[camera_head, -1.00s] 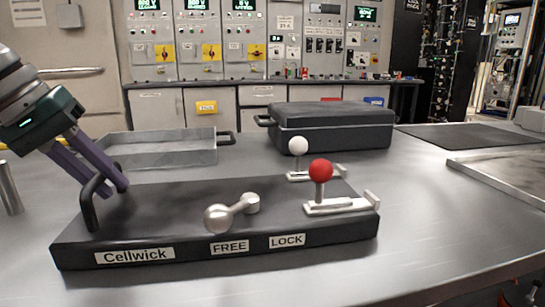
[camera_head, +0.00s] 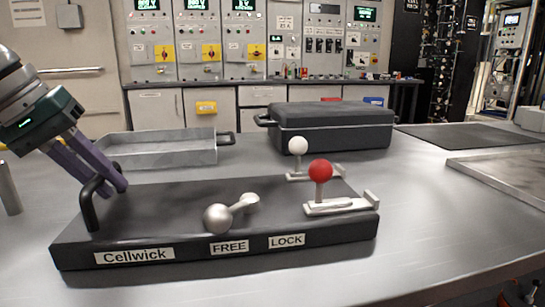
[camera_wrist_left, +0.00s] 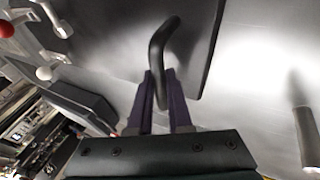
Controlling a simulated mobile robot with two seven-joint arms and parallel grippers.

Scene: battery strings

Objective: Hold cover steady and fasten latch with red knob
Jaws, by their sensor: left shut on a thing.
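The cover is a flat dark box (camera_head: 150,212) labelled "Cellwick", "FREE" and "LOCK", lying on the metal table. My left gripper (camera_head: 117,187) is shut on the cover's black bar handle (camera_head: 89,205) at its left end. In the left wrist view my gripper's purple fingers (camera_wrist_left: 163,95) are on either side of the handle (camera_wrist_left: 160,45). The latch with the red knob (camera_head: 320,171) stands upright on a pale base at the cover's right end. A similar latch with a white knob (camera_head: 298,146) stands behind it. A silver ball-ended lever (camera_head: 220,218) lies above the FREE label. My right gripper is not in view.
A grey open tray (camera_head: 165,152) and a closed dark case (camera_head: 335,128) stand behind the cover. A dark mat (camera_head: 470,136) and a metal tray edge (camera_head: 500,175) lie at the right. A grey post (camera_head: 9,188) stands at far left. The table's front right is clear.

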